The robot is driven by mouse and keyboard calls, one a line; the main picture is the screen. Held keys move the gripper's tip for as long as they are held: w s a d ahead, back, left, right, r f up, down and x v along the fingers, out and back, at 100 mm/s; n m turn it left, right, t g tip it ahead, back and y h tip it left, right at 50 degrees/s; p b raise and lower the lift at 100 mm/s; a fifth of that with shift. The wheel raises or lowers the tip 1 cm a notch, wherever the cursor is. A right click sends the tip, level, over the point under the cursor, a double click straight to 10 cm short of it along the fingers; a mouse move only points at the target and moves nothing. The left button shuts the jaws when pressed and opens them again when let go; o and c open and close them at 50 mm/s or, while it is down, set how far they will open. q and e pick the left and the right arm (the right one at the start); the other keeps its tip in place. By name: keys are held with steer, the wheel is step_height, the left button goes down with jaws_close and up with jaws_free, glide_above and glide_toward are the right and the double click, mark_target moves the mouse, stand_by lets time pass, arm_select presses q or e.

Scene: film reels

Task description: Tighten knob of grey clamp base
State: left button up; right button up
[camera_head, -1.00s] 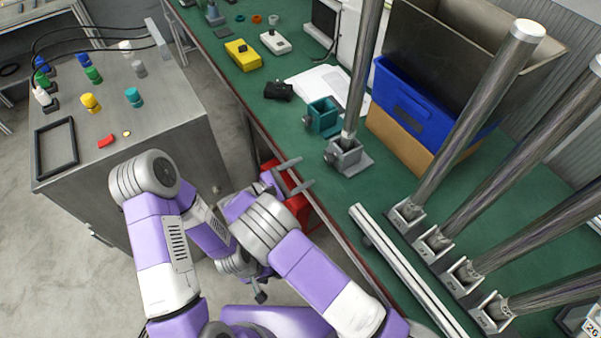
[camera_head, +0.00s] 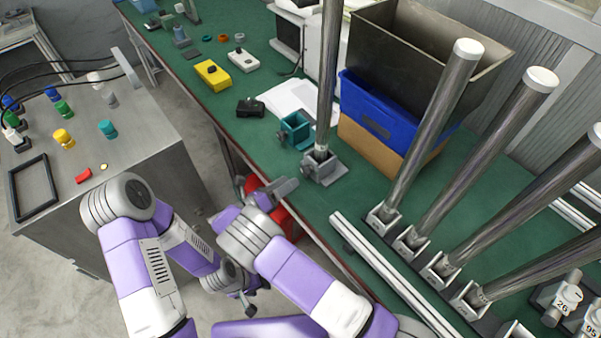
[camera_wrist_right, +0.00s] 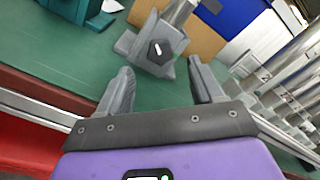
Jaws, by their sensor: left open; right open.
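The grey clamp base (camera_head: 326,172) stands on the green bench near its front edge, with an upright metal pole (camera_head: 327,80) in it. In the right wrist view, the base's dark hexagonal knob (camera_wrist_right: 158,51) with a white mark faces me. My right gripper (camera_head: 288,185) is open and empty, just short of the base at the bench edge. In the wrist view its two fingers (camera_wrist_right: 160,70) are spread, with the knob ahead between them and apart from both. My left gripper (camera_head: 248,302) is low beside the bench, small and partly hidden, open and empty.
A teal clamp base (camera_head: 295,129) stands close behind the grey one. A blue bin (camera_head: 385,115) is behind to the right. Several slanted poles in a rack (camera_head: 408,240) fill the right. A black object (camera_head: 250,107) and a yellow box (camera_head: 212,75) lie farther left.

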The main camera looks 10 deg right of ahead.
mark_target(303, 172)
steer(key=b+x, duration=0.1)
steer(key=x, duration=0.5)
steer(key=shift+d, duration=0.1)
steer(key=shift+c, duration=0.3)
steer(key=c, duration=1)
